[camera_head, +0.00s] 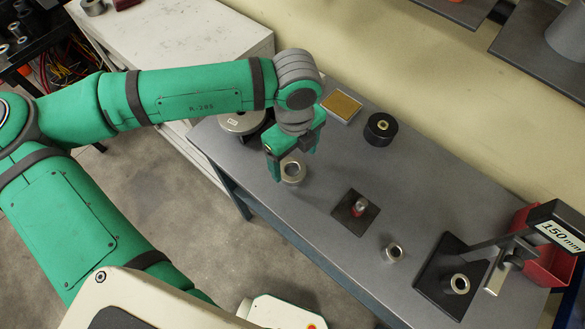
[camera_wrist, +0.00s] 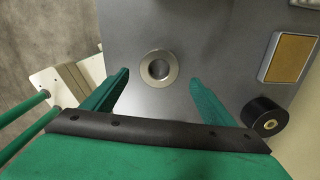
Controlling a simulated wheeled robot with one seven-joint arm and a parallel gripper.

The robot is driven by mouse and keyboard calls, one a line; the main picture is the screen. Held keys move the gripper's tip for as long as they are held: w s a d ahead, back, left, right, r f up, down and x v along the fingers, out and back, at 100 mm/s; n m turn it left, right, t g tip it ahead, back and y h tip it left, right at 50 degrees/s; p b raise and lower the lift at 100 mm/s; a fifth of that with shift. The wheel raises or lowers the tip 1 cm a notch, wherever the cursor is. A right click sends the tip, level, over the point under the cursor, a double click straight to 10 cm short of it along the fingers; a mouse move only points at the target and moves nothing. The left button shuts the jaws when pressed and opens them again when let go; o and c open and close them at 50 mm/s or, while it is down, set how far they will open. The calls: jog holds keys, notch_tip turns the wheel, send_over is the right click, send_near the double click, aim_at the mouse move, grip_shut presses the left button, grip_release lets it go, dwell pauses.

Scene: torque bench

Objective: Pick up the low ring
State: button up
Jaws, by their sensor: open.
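A low, wide metal ring (camera_head: 297,178) lies flat on the grey bench, below my gripper. It also shows in the wrist view (camera_wrist: 174,68), its hole facing up. My gripper (camera_head: 293,164) is open and empty, pointing down, with green fingers. In the wrist view my gripper (camera_wrist: 159,77) has one fingertip to the left of the ring and one to the right, with bare bench showing between. I cannot tell how high the fingertips are above the bench. Another metal ring (camera_head: 397,255) stands farther right, and one more ring (camera_head: 461,287) sits on a dark plate.
A black cylinder (camera_head: 380,131) and a cork-topped block (camera_head: 341,107) stand behind the ring. A round dark-based item (camera_head: 240,123) is to the left, partly behind my gripper. A dark square pad (camera_head: 346,222) holds a red-and-metal peg. A height gauge marked 150 mm (camera_head: 555,232) stands right, near a red bin.

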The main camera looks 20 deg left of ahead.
aim_at(292, 168)
jog(key=shift+a+f, duration=0.15)
jog(key=shift+f, duration=1)
jog(key=shift+a+f, duration=0.15)
jog(key=shift+f, duration=1)
jog(key=shift+w, duration=0.1)
jog(key=c, duration=1.6)
jog(key=shift+r, duration=0.1)
jog(key=shift+c, duration=0.2)
